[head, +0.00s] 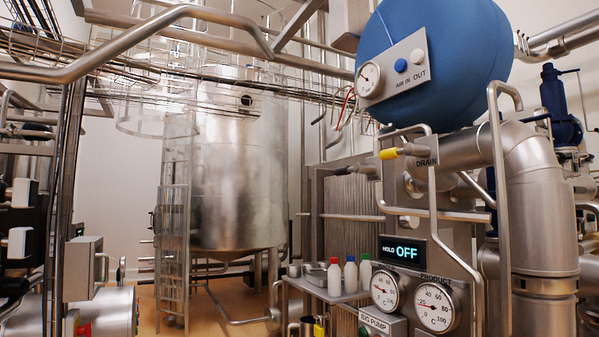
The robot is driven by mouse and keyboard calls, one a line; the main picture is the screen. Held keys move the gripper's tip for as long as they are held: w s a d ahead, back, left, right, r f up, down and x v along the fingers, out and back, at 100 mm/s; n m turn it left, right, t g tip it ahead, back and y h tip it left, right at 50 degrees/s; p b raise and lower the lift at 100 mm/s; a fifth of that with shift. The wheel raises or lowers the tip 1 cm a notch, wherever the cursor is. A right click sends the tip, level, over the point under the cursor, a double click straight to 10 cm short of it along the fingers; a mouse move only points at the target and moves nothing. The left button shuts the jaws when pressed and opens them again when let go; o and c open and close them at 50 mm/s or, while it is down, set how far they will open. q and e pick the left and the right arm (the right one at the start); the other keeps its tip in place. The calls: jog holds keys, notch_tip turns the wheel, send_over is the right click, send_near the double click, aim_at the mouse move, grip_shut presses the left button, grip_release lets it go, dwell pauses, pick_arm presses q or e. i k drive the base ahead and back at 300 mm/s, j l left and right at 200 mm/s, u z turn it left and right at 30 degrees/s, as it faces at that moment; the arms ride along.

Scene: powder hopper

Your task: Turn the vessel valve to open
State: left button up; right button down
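A blue rounded vessel (450,50) is at the upper right. Its grey plate (405,68) carries a dial gauge (369,79), a blue knob (401,65) and a white knob (417,56), with the words AIR IN and OUT. Neither of my grippers is in view.
A display (402,250) reads HOLD OFF, above two dial gauges (436,307) and a CIG PUMP-like label (381,323). Several small bottles (350,275) stand on a shelf (322,289). A bent pipe (505,180) rises at right. A steel tank (240,160) and ladder (174,230) stand behind open floor.

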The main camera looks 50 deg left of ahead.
aim_at(358, 167)
jog(key=u, duration=1.15)
jog(key=i+j+z, duration=0.15)
jog(key=i+j, duration=0.3)
